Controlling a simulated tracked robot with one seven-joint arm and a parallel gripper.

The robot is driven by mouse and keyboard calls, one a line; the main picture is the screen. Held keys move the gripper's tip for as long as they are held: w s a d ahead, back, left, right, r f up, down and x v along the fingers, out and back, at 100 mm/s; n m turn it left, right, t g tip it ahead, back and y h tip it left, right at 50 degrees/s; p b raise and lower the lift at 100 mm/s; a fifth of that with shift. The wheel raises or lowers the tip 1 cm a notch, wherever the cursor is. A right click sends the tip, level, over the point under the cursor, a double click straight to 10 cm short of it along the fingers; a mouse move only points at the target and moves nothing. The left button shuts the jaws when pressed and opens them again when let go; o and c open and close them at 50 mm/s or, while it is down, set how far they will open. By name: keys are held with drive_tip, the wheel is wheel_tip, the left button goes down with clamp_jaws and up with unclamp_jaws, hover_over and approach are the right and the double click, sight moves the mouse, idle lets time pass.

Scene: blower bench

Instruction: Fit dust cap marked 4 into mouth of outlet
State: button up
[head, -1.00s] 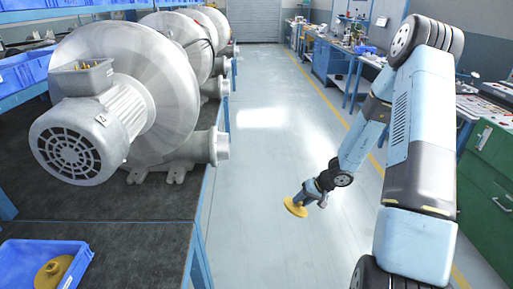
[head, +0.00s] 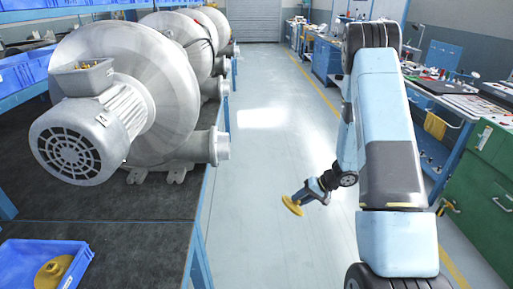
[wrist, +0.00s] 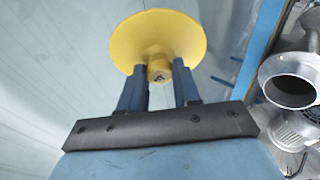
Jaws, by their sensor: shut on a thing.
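A yellow round dust cap (head: 291,205) is held by its central knob in my gripper (head: 306,197), over the aisle right of the bench. In the wrist view the cap (wrist: 160,35) has its knob side towards the camera, with the two fingers (wrist: 159,78) on either side of the knob. A small dark mark is on the knob, too small to read. The nearest grey blower's outlet (head: 222,147) points right over the bench edge. Its open round mouth (wrist: 294,90) shows at the right of the wrist view. The cap is well apart from it.
The dark bench top (head: 120,225) carries the blowers in a row. A blue bin (head: 20,262) at front left holds another yellow cap (head: 53,271). The aisle floor (head: 265,240) is clear; a green cabinet (head: 475,185) stands at right.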

drive_tip(key=shift+w+r+y, duration=0.15)
drive_tip(key=shift+w+y, duration=0.15)
drive_tip(key=shift+y, duration=0.2)
